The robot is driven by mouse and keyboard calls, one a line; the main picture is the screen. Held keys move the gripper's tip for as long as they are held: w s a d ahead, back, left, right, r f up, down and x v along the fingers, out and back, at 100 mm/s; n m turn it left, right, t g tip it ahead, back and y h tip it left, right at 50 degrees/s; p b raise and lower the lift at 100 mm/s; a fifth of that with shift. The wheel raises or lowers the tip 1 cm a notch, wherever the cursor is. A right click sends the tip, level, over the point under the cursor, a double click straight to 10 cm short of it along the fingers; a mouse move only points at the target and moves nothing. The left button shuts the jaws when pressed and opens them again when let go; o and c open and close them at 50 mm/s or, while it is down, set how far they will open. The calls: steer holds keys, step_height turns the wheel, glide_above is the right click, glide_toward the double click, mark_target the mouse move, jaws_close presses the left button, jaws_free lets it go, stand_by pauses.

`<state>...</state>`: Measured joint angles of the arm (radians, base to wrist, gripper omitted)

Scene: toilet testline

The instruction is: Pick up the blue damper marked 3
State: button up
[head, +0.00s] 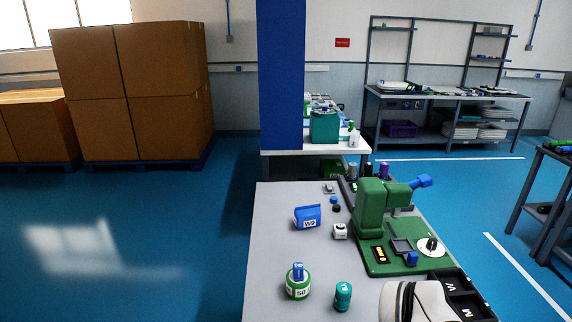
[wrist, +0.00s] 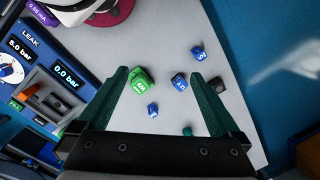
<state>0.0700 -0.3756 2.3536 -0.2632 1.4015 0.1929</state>
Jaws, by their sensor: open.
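In the wrist view my gripper (wrist: 158,77) is open above a grey table, its two green fingers wide apart with nothing held between them. Small blue pieces lie below: one (wrist: 152,110) between the fingers, one (wrist: 179,82) near the right fingertip, and one (wrist: 198,53) farther off. Their white marks are too small to read surely, so I cannot tell which is the blue damper marked 3. A green block (wrist: 142,82) with white marking sits near the left finger. In the head view a small blue piece (head: 298,271) stands on a green round part marked 50 (head: 298,287).
In the wrist view a black piece (wrist: 216,85) lies right of the blue ones, and a leak panel (wrist: 45,75) stands at left. The head view shows a blue W9 block (head: 308,216), a teal cylinder (head: 343,296) and a green machine (head: 372,212). The table's left front is clear.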

steer(key=s+a+f+n, duration=0.2)
steer(key=s, duration=0.3)
steer(key=shift+s+f+n, duration=0.2)
steer(key=shift+n, duration=0.1)
steer(key=shift+s+f, duration=0.1)
steer(key=shift+s, duration=0.05)
steer(key=shift+c, duration=0.6)
steer(key=c, duration=0.4)
steer(key=shift+o, duration=0.2)
steer(key=w+d+f+n+g+h, duration=0.35)
steer(key=w+d+n+h, duration=0.3)
steer(key=d, duration=0.35)
steer(key=w+d+f+n+t+h, duration=0.1)
steer(key=w+d+f+n+h, duration=0.1)
steer(key=w+n, duration=0.3)
steer(key=w+d+f+n+t+h, duration=0.1)
steer(key=w+d+f+n+h, duration=0.1)
steer(key=w+f+n, duration=0.3)
steer(key=w+d+f+n+t+h, duration=0.2)
steer(key=w+f+n+h, duration=0.1)
steer(key=w+n, duration=0.4)
steer(key=shift+w+d+f+h, duration=0.15)
steer(key=shift+w+h, duration=0.1)
steer(key=shift+h, duration=0.4)
steer(key=shift+n, duration=0.35)
step_height(320, 180, down, 8)
steer(key=shift+w+d+r, duration=0.1)
steer(key=shift+w+r, duration=0.05)
steer(key=shift+x, duration=0.8)
steer(key=shift+d, duration=0.45)
